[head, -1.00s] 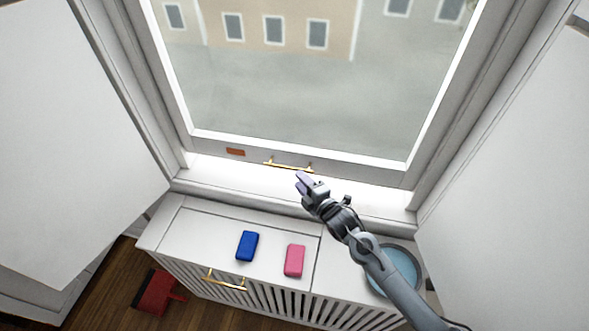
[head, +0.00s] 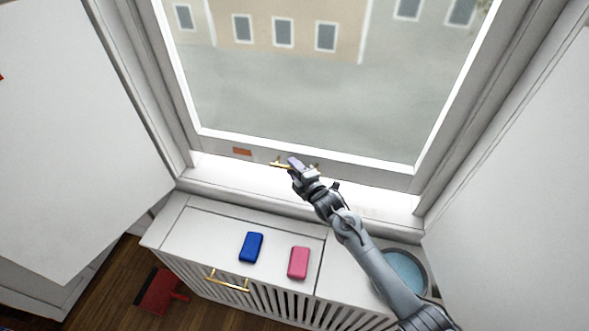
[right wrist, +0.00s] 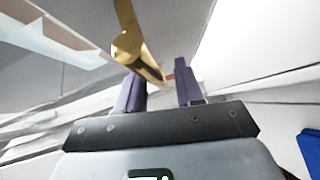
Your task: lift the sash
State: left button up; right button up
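The window sash (head: 350,168) has a pale frame around a large pane, and its bottom rail is just above the white sill (head: 235,172). A brass bar handle (head: 275,163) is fixed to that rail, partly hidden behind my right gripper (head: 296,164). In the right wrist view the handle (right wrist: 128,42) looms close, in front of the left of two purple fingers. The fingers (right wrist: 164,90) stand apart with a gap, so the gripper is open; I cannot tell whether it touches the handle. My left gripper is not in view.
A blue block (head: 251,247) and a pink block (head: 299,263) lie on the white slatted cabinet (head: 190,228). A round blue basin (head: 408,270) is at its right, partly behind my arm. A red dustpan-like object (head: 157,292) lies on the wooden floor. White panels flank the window.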

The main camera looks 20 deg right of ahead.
grip_shut()
jog(key=p, duration=2)
send_near(294, 86)
jog(key=w+a, duration=0.4)
jog(key=w, duration=0.1)
jog(key=shift+s+d+r+p, duration=0.1)
jog(key=shift+r+p, duration=0.15)
jog(key=shift+r, duration=0.3)
jog(key=shift+s+r+p, duration=0.15)
jog(key=shift+r+p, duration=0.1)
jog(key=shift+r, duration=0.25)
grip_release()
jog(key=shift+f, duration=0.1)
